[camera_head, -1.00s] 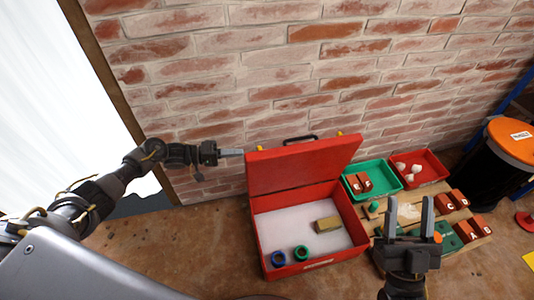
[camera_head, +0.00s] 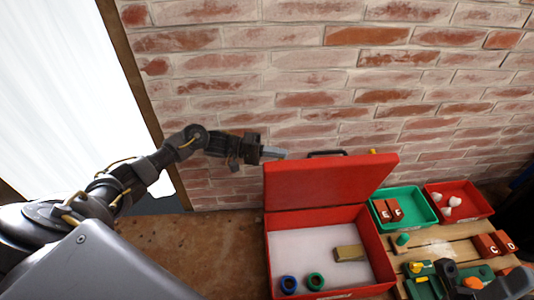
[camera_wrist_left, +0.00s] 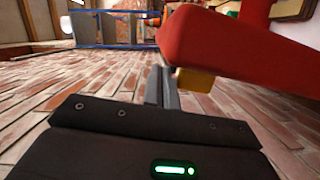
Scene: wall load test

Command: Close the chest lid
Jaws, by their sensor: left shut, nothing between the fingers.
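The red chest (camera_head: 383,262) stands against the brick wall with its red lid (camera_head: 330,184) raised, leaning up at the back. My left gripper (camera_head: 274,153) is shut and empty, just by the lid's upper left corner, close to the wall. In the left wrist view, the shut fingers (camera_wrist_left: 162,86) point along the wall beside the red lid (camera_wrist_left: 235,45) and a yellow part (camera_wrist_left: 196,82) under it. Whether they touch the lid, I cannot tell.
Right of the chest are a green tray (camera_head: 412,199) with red lettered blocks and a red tray (camera_head: 470,192) with white pieces. A wooden pallet (camera_head: 432,239) in front of them carries blocks and tools.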

